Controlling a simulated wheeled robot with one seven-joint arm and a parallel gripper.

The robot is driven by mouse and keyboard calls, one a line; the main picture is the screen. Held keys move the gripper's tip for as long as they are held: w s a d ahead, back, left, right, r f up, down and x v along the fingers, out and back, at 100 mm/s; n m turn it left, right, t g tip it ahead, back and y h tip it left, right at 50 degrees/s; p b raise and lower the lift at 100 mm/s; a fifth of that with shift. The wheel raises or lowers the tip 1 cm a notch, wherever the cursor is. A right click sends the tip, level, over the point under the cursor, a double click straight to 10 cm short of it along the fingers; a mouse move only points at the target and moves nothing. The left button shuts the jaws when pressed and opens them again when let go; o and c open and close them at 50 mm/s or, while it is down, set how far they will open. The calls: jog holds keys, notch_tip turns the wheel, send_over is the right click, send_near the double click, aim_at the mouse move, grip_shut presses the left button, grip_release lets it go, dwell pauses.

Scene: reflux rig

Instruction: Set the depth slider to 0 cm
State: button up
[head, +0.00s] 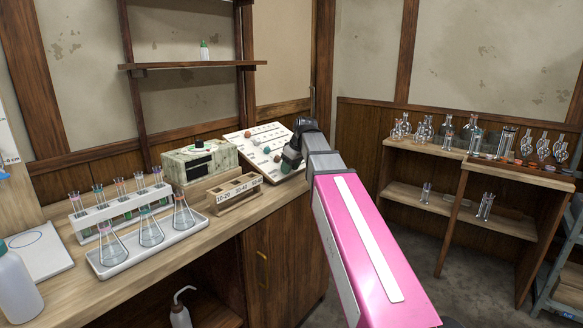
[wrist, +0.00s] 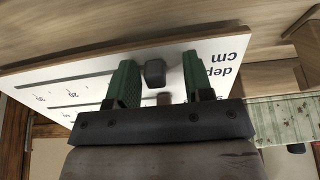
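The slanted white slider panel (head: 240,137) stands on the bench, with several coloured knobs along its slots. In the wrist view the panel (wrist: 85,68) appears upside down, with slots, "20" marks and the printed words "depth cm" at the right. My gripper (head: 290,161) is at the panel's lower right in the head view and hides that part. In the wrist view my gripper (wrist: 158,65) is open, its green fingers either side of a dark grey knob (wrist: 155,72) in line with the depth label. Gaps show on both sides of the knob. Its scale reading is hidden.
Left of the panel stand a green-grey box (head: 199,161) and a wooden divided box (head: 236,190) with range labels. Further left are a flask tray (head: 160,237) and a test-tube rack (head: 120,211). Glassware shelves (head: 433,150) stand at the right.

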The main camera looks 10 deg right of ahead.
jog(key=shift+r, duration=0.1)
jog(key=v, duration=1)
jog(key=shift+r, duration=0.3)
jog(key=shift+s, duration=0.1)
jog(key=shift+s, duration=0.1)
